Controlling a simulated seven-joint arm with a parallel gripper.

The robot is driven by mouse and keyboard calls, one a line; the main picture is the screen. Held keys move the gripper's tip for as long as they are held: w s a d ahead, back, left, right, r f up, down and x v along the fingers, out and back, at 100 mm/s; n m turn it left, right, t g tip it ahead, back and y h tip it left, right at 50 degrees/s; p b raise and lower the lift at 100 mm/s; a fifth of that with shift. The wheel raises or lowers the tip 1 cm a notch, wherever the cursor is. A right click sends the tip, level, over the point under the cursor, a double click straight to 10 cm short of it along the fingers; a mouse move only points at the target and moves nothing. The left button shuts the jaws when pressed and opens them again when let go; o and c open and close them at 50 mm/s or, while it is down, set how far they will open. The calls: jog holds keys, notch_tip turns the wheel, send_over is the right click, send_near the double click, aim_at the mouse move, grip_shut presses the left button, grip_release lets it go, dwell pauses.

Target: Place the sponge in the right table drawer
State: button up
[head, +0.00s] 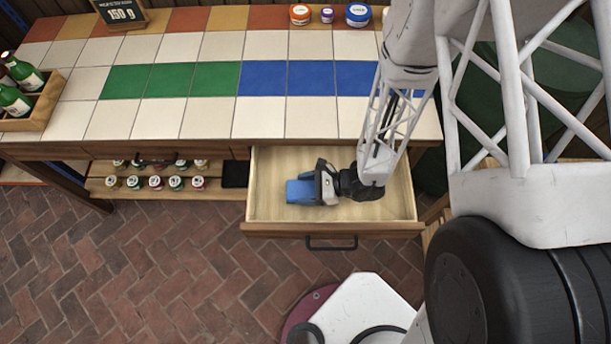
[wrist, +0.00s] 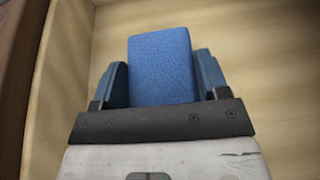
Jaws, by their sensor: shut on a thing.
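The blue sponge (head: 299,192) is between the fingers of my gripper (head: 312,190), inside the outline of the open right table drawer (head: 400,190). In the wrist view the sponge (wrist: 161,68) stands out past the fingertips of my gripper (wrist: 163,85), with a blue finger on each side. The drawer's pale wooden floor (wrist: 250,60) shows behind it. My gripper is shut on the sponge. I cannot tell whether the sponge touches the drawer floor.
The tiled table top (head: 200,120) lies behind the drawer. A crate of green bottles (head: 40,105) stands at its left, and several small jars (head: 328,14) and a sign (head: 122,12) at the back. A low shelf (head: 100,188) holds several jars left of the drawer.

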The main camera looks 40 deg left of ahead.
jog(key=o, duration=0.9)
jog(key=shift+r, duration=0.15)
jog(key=shift+w, duration=0.1)
jog(key=shift+v, duration=5.9)
jog(key=shift+d, duration=0.1)
jog(key=shift+r, duration=0.2)
